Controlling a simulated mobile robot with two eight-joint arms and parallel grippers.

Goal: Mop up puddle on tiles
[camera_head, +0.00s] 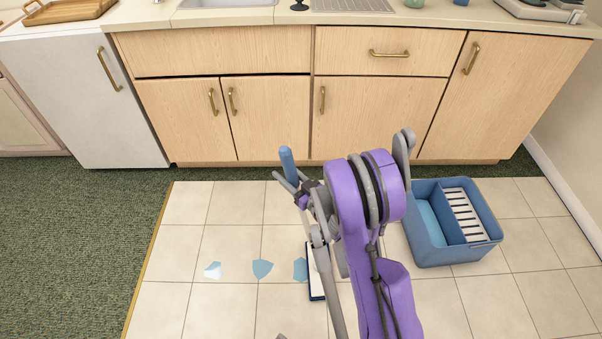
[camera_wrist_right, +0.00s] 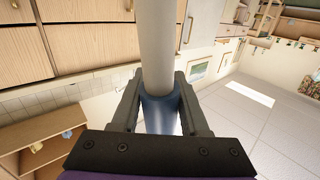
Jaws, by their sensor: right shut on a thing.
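My right gripper (camera_head: 304,190) is shut on the mop (camera_head: 287,160) near the blue top of its handle. The right wrist view shows the fingers (camera_wrist_right: 160,100) on both sides of the blue grip (camera_wrist_right: 160,114), with the pale shaft running up from it. The mop head (camera_head: 315,284), white with a dark blue edge, is low at the tiles, partly hidden by my purple arm. My left gripper cannot be made out.
A blue mop bucket (camera_head: 447,256) with a white slatted wringer (camera_head: 466,215) stands on the tiles right of my arm. Wooden cabinets (camera_head: 265,118) and a white appliance front (camera_head: 85,100) close off the back. Green carpet (camera_head: 70,235) lies left of the tiles. The left tiles are clear.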

